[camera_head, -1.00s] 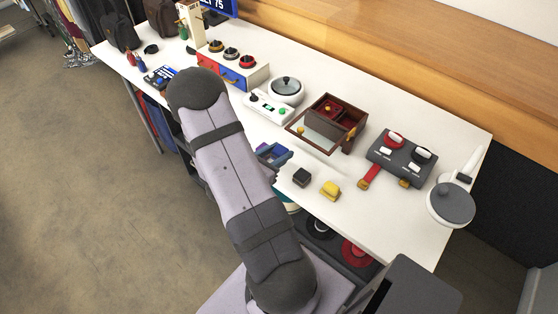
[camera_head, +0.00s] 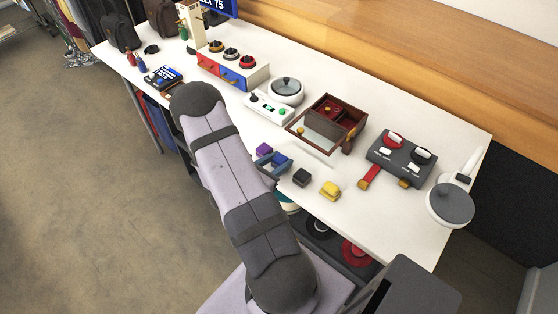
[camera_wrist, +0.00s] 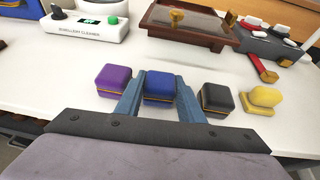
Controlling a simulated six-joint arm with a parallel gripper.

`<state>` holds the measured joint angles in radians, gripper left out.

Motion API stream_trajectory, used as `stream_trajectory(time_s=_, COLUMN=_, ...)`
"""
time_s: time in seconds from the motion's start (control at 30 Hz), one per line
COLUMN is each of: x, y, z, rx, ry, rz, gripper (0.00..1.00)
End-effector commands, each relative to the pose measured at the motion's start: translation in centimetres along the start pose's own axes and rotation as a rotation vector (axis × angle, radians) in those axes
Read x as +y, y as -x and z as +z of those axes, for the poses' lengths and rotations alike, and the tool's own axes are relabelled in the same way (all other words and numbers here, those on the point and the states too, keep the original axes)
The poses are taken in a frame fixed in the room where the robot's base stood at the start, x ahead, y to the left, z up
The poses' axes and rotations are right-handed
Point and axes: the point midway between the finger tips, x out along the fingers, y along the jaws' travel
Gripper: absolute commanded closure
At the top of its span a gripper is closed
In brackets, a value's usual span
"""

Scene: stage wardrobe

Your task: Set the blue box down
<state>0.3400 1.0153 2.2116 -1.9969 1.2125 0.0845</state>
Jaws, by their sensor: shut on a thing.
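The blue box (camera_head: 281,159) is held between the two blue-grey fingers of my gripper (camera_head: 273,162), low at the front edge area of the white table. In the wrist view the blue box (camera_wrist: 158,87) sits upright between the fingers (camera_wrist: 160,95), with a thin gold band near its bottom. It is in line between a purple box and a black box. I cannot tell whether its underside touches the tabletop.
The purple box (camera_wrist: 114,78) stands close left of my gripper, the black box (camera_wrist: 218,98) close right, the yellow box (camera_wrist: 263,98) farther right. An open brown jewelry case (camera_head: 324,128) and a white cleaner (camera_head: 270,107) stand behind. Bare tabletop lies between.

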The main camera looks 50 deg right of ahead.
Motion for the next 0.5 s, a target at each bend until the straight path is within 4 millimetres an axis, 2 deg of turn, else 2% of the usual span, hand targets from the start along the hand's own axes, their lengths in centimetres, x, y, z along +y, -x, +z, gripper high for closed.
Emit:
stream_trajectory(time_s=0.2, x=-0.01, y=-0.23, z=-0.55, rx=0.000, ry=0.000, rz=0.000, gripper=0.87)
stream_trajectory(time_s=0.23, x=-0.01, y=-0.16, z=-0.41, rx=0.000, ry=0.000, rz=0.000, gripper=0.58)
stream_trajectory(time_s=0.27, x=-0.01, y=-0.15, z=-0.38, rx=0.000, ry=0.000, rz=0.000, gripper=0.51)
stream_trajectory(time_s=0.3, x=-0.01, y=-0.15, z=-0.38, rx=0.000, ry=0.000, rz=0.000, gripper=0.47)
stream_trajectory(time_s=0.5, x=-0.01, y=-0.15, z=-0.37, rx=0.000, ry=0.000, rz=0.000, gripper=0.47)
